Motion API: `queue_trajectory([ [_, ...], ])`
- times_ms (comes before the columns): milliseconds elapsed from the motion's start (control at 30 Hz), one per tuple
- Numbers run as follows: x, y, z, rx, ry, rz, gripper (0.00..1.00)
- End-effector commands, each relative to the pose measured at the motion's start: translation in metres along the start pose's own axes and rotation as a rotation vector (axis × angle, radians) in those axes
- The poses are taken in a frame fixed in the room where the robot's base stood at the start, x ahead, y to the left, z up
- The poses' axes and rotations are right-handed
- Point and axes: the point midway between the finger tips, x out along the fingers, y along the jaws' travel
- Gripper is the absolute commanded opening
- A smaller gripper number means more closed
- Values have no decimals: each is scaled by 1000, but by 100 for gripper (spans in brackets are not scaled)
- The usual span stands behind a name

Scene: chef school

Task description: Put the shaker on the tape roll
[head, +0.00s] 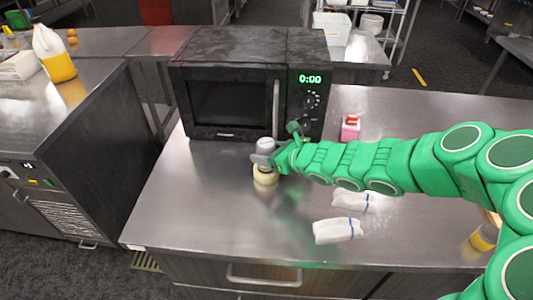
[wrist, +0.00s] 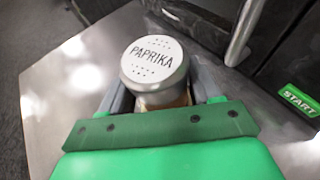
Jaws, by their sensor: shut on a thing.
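The paprika shaker (head: 265,145) is upright in my gripper (head: 265,160), in front of the microwave. In the wrist view the shaker (wrist: 155,62) shows its pale round lid, marked PAPRIKA, between the grey fingers; its lower body is mostly hidden. My gripper is shut on it. The roll cannot be made out in the wrist view.
A black microwave (head: 235,98) stands close behind my gripper. A pink and red item (head: 350,128) is to its right. White rolled cloths (head: 337,230) lie toward the front. A yellow and grey item (head: 483,238) is at the right. The counter's left front (head: 190,220) is clear.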

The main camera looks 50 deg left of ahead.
Motion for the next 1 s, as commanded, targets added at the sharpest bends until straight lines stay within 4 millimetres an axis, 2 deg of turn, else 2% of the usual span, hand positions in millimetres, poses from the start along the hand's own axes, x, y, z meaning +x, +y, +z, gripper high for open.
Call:
queue_trajectory([
  [467,3,0,-6,0,-1,0,26],
  [500,3,0,-7,0,-1,0,64],
  [667,3,0,-7,-1,0,-1,88],
  [1000,2,0,-6,-1,0,-1,88],
])
